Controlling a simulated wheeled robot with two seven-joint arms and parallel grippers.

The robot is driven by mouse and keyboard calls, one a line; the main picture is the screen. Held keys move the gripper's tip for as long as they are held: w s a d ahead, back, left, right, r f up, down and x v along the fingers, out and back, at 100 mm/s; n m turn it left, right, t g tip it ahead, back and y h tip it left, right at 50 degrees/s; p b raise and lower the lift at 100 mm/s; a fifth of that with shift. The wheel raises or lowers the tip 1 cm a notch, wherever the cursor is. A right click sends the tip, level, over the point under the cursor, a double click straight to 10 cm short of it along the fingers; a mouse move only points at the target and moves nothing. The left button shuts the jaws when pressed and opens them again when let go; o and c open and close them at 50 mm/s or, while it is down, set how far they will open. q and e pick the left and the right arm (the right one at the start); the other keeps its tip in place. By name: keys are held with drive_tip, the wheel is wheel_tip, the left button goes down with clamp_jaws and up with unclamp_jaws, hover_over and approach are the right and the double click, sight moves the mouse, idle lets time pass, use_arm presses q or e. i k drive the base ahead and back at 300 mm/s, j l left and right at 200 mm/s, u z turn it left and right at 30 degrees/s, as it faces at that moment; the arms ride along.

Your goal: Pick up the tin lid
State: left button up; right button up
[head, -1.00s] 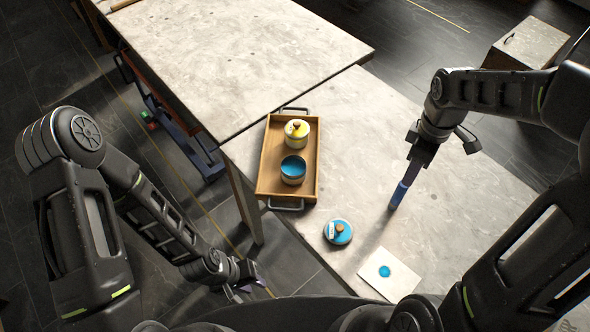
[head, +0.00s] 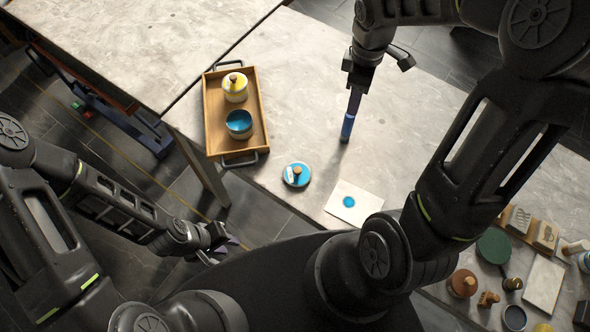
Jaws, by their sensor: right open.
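The tin lid (head: 304,181) is a round blue disc with a small brown knob and a pale label. It lies flat on the stone-topped table, below the wooden tray in the head view. My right gripper (head: 346,135) points down over the table, up and to the right of the lid, apart from it. It is open, seen edge-on with blue-tinted fingers, and nothing shows held. My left gripper (head: 224,241) hangs low beside the table's near edge, away from the lid; its jaw opening is unclear. An open tin with blue contents (head: 239,124) stands in the tray.
The wooden tray (head: 214,132) also holds a yellow-topped tin (head: 235,88) with a knob. A white card with a blue dot (head: 347,203) lies right of the lid. Stamps, jars and a green disc (head: 494,246) crowd the lower right.

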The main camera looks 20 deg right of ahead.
sight(297, 175)
drive_tip(key=j+z, duration=0.3)
drive_tip(key=j, duration=0.4)
drive_tip(key=j+z, duration=0.3)
drive_tip(key=j, duration=0.45)
